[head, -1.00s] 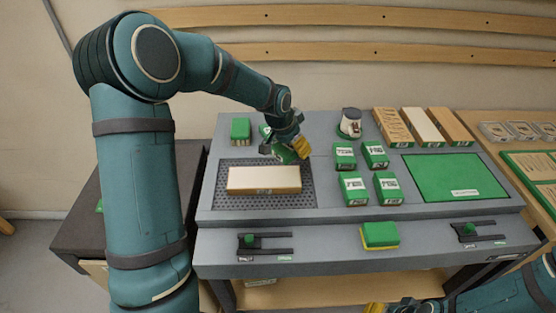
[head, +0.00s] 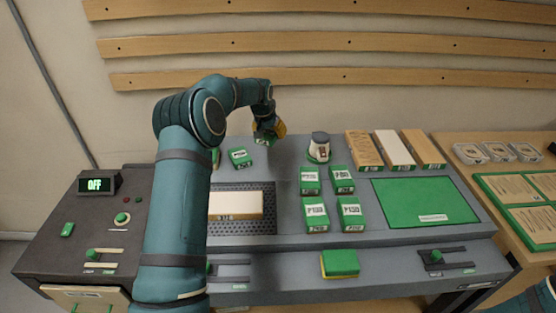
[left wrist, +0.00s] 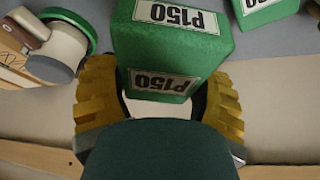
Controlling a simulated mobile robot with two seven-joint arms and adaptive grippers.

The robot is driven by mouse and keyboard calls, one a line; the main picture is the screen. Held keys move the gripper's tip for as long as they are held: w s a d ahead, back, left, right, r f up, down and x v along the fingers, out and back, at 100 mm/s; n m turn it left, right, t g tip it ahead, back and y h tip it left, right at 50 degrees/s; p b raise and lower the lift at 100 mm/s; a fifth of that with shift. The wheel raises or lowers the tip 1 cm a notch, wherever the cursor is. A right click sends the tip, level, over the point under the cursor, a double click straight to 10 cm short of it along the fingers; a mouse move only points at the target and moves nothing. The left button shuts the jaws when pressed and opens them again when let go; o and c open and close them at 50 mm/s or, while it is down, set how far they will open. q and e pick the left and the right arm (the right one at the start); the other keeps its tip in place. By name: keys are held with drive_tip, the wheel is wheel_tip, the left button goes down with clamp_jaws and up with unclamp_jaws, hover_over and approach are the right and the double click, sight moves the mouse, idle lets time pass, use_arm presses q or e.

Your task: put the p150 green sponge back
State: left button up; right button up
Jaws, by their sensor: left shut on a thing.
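A green sponge labelled P150 (left wrist: 172,42) sits between the yellow fingers of my left gripper (left wrist: 160,105) in the left wrist view. In the head view my left gripper (head: 269,130) is shut on this sponge (head: 263,141) above the back edge of the grey bench (head: 290,158). Several green labelled blocks stand in a group on the bench, one of them here (head: 316,214). Another green block (head: 239,158) stands left of the gripper, and one more (head: 215,157) is partly hidden by my arm. My right gripper is out of view.
A small white-and-dark tool (head: 319,147) stands right of the gripper. A pale block (head: 236,204) lies on the perforated mat. A green-and-yellow sponge (head: 340,263) lies on the front ledge. A green mat (head: 425,202) is bare except for its label.

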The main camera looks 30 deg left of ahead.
use_arm(q)
drive_tip(key=shift+w+a, duration=0.2)
drive_tip(key=shift+w+f, duration=0.1)
drive_tip(key=shift+f, duration=0.1)
hover_over(271, 156)
drive_tip(key=s, duration=0.1)
wheel_tip(271, 156, down, 5)
drive_tip(key=shift+d+r+b, duration=0.1)
drive_tip(key=shift+r+b, duration=0.05)
drive_tip(key=shift+b, duration=0.3)
drive_tip(key=shift+f+b, duration=0.3)
drive_tip(key=shift+f, duration=2.15)
drive_tip(key=shift+f, duration=0.1)
drive_tip(key=o, duration=1.1)
drive_tip(key=shift+o, duration=0.2)
